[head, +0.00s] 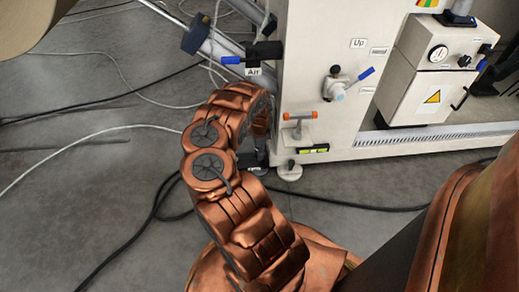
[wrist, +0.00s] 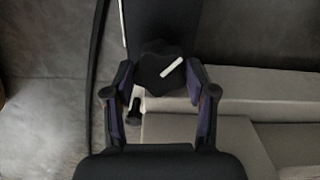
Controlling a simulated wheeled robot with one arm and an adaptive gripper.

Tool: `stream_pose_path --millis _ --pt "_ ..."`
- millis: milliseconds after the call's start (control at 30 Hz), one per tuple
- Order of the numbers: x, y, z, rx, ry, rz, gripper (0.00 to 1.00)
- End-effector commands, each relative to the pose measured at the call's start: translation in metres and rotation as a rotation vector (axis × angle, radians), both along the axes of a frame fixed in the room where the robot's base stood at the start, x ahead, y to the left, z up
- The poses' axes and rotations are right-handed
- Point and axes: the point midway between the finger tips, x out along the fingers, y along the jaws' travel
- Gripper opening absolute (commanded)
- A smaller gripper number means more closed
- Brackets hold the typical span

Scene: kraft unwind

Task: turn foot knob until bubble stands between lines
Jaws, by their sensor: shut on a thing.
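The foot knob (wrist: 158,72) is black and lobed with a white mark on top, seen in the wrist view. My gripper (wrist: 160,82) is shut on it, one finger on each side. In the head view my gripper (head: 252,158) is low at the machine's left bottom corner, partly behind my copper arm, and the knob cannot be made out there. The level (head: 313,149), a small yellow-green vial in a dark frame, sits low on the machine's front. Its bubble and lines are too small to read.
The pale machine cabinet (head: 305,75) stands just right of my gripper, with a levelling foot (head: 290,171) on the floor. An orange-handled clamp (head: 300,116) and a blue-handled valve (head: 340,85) stick out above. Cables (head: 95,135) lie across the grey floor at left.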

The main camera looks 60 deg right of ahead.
Motion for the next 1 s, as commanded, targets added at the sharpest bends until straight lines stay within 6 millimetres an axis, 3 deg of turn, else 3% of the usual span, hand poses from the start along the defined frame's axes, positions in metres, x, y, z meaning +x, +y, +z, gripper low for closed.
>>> stream_pose_path --millis 167,200,433,767,1000 --pt "0.0 -0.001 0.0 -0.001 -0.001 -0.002 0.21" --pt "0.0 -0.001 0.0 -0.001 -0.001 -0.002 0.57" --pt "0.0 -0.001 0.0 -0.001 -0.001 -0.002 0.81" --pt "0.001 0.0 0.001 -0.001 -0.001 -0.002 0.81" --pt "0.003 -0.001 0.02 -0.004 -0.006 -0.003 0.81"
